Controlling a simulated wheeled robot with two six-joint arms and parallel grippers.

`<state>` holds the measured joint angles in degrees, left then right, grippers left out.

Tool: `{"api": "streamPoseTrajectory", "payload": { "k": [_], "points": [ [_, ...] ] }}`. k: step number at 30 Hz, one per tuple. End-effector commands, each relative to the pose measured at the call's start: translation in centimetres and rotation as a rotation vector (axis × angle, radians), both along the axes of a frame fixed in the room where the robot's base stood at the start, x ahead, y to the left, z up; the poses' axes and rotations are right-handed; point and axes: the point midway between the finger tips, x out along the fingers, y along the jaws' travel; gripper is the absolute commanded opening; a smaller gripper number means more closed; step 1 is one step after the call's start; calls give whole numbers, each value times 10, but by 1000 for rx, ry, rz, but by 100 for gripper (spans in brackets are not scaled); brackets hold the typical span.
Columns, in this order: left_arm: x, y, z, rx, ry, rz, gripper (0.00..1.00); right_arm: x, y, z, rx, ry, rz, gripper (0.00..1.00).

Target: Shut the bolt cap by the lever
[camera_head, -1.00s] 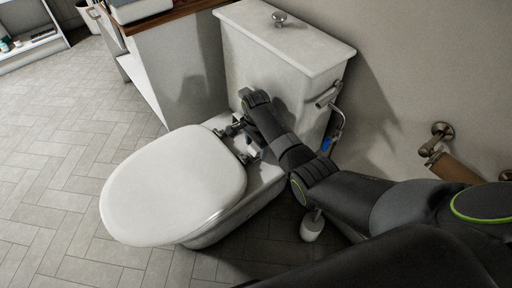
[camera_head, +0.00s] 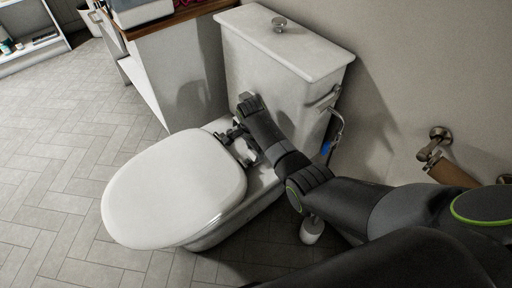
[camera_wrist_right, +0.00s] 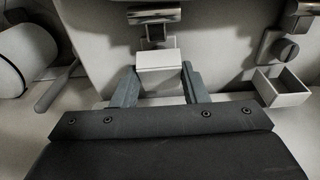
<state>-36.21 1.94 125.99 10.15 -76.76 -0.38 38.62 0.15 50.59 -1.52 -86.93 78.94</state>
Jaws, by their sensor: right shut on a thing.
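My right gripper (camera_head: 232,134) is at the back of the toilet seat, by the far hinge. In the right wrist view, my right gripper (camera_wrist_right: 159,72) has its two dark fingers on either side of a small white block-shaped part (camera_wrist_right: 160,59), which seems to be the bolt cap's lever or lid. It sits below a metal hinge piece (camera_wrist_right: 153,15). The fingers hide part of the held piece. My left gripper is not in view.
The closed white toilet lid (camera_head: 175,190) lies in front of the hinges. The tank (camera_head: 285,45) rises close behind my wrist. The tiled floor (camera_head: 80,130) at left is clear.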

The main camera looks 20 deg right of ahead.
Motion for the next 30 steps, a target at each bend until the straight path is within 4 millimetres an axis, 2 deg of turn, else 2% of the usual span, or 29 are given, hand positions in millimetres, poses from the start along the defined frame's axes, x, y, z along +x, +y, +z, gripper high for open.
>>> {"api": "streamPoseTrajectory", "payload": {
  "k": [11, 21, 29, 30],
  "points": [
    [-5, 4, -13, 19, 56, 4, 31, -5, 13, -9, -243, -86, 3, 17],
    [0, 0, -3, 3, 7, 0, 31, -7, 18, -16, -405, -146, 1, 17],
    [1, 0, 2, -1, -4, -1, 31, -7, 18, -15, -426, -155, 0, 17],
    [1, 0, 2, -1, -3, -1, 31, -7, 18, -15, -426, -155, 0, 45]
  ]
}}
